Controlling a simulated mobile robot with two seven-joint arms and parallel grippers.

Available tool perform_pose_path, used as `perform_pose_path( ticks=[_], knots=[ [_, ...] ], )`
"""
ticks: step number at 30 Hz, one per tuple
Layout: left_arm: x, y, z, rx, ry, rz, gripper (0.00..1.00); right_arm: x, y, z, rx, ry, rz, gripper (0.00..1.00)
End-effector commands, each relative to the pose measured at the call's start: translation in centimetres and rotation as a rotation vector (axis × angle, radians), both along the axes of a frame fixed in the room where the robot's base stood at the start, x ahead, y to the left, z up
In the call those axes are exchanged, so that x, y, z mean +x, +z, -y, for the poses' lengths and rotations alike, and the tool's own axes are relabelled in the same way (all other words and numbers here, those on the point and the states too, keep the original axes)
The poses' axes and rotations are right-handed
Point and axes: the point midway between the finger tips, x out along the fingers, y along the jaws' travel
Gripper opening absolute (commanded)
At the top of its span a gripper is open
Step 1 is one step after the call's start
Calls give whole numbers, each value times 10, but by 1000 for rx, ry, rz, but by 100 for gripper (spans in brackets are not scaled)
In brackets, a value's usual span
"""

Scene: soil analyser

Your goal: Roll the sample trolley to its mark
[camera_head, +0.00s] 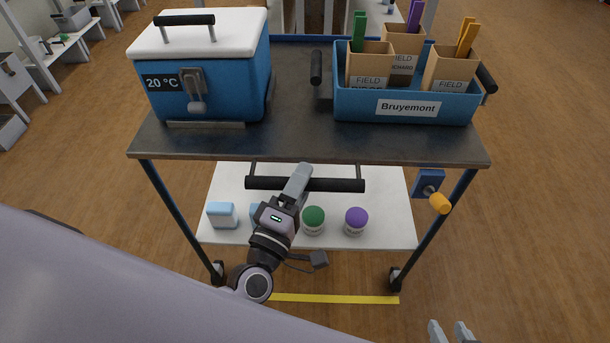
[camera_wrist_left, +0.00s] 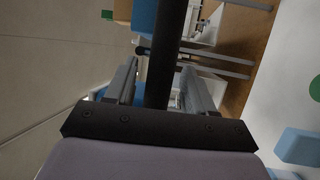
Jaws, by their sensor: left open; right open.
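The sample trolley (camera_head: 310,148) stands in front of me, with a dark top, blue legs, a white lower shelf and dark castors. Its black push handle (camera_head: 335,185) runs along the near side. My left gripper (camera_head: 300,178) is at the handle's middle. In the left wrist view the handle bar (camera_wrist_left: 165,50) passes between the open fingers of my left gripper (camera_wrist_left: 158,85). My right gripper (camera_head: 450,332) is open and empty at the bottom edge, apart from the trolley. A yellow floor strip (camera_head: 335,299) lies below the trolley's near side.
The top carries a blue cool box (camera_head: 205,75) with a white lid and a blue crate (camera_head: 355,105) of field bags. Green-lidded (camera_head: 313,220) and purple-lidded (camera_head: 356,220) jars sit below. An orange knob (camera_head: 440,203) sticks out at the right leg. Floor at the right is clear.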

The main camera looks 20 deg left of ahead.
Motion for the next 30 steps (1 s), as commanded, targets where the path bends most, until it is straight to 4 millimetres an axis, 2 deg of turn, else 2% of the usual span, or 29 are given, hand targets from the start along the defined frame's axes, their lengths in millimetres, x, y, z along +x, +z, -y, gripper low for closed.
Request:
perform_pose_path(
  ticks=[3, 10, 15, 30],
  knots=[
    [-20, -5, -2, 1, -3, -3, 54, 0, -2, 0, 0, -1, -2, 43],
    [-46, -9, -6, 1, -1, -2, 54, 0, -4, 0, 2, 0, -3, 43],
    [-52, -10, -6, -1, -1, -1, 54, 0, -3, -1, 2, 0, -2, 43],
    [-52, -9, -6, 9, -2, -2, 54, 0, -1, -1, 3, 0, -1, 43]
  ],
)
